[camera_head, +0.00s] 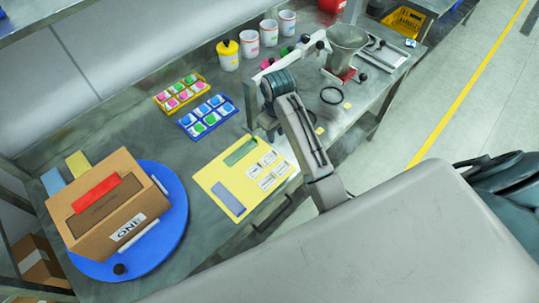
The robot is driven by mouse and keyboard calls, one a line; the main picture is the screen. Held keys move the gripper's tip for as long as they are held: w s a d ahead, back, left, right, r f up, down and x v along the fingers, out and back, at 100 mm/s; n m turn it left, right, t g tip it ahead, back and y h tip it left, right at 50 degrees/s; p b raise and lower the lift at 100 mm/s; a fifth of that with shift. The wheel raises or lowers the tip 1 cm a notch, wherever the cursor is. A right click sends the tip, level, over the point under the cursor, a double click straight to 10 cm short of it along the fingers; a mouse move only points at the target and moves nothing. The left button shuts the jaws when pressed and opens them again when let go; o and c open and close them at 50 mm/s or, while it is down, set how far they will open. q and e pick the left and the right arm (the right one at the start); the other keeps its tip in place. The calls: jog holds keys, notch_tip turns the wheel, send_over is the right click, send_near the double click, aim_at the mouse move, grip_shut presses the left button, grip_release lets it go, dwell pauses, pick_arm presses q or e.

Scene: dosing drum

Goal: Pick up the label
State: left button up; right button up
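Several small white labels with dark print (266,181) lie in a group on the right part of a yellow mat (216,176). The mat also carries a green strip (241,151) and a grey-blue strip (228,197). My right arm comes in from the lower right, and its wrist is above the table beyond the mat. My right gripper (262,124) points down there, apart from the labels; its fingers are mostly hidden, so I cannot tell its opening. My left gripper is out of view.
A cardboard box (85,235) marked ONE stands on a blue turntable (172,232) at left. Blue (193,127) and yellow (165,100) trays hold coloured pieces. White tubs (249,43), a yellow-topped container (228,56) and a metal hopper (347,42) stand farther back.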

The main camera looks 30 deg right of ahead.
jog(key=p, duration=0.1)
send_over(275, 152)
notch_tip(275, 152, down, 5)
jog(key=shift+a+r, duration=0.1)
jog(key=shift+a, duration=0.05)
jog(key=f+p, duration=0.1)
jog(key=f, duration=0.1)
jog(key=f+p, duration=0.1)
jog(key=f, duration=0.1)
jog(key=shift+d+f+p, duration=0.2)
jog(key=shift+f+p, duration=0.15)
jog(key=shift+p, duration=0.05)
jog(key=shift+f, duration=0.35)
grip_shut()
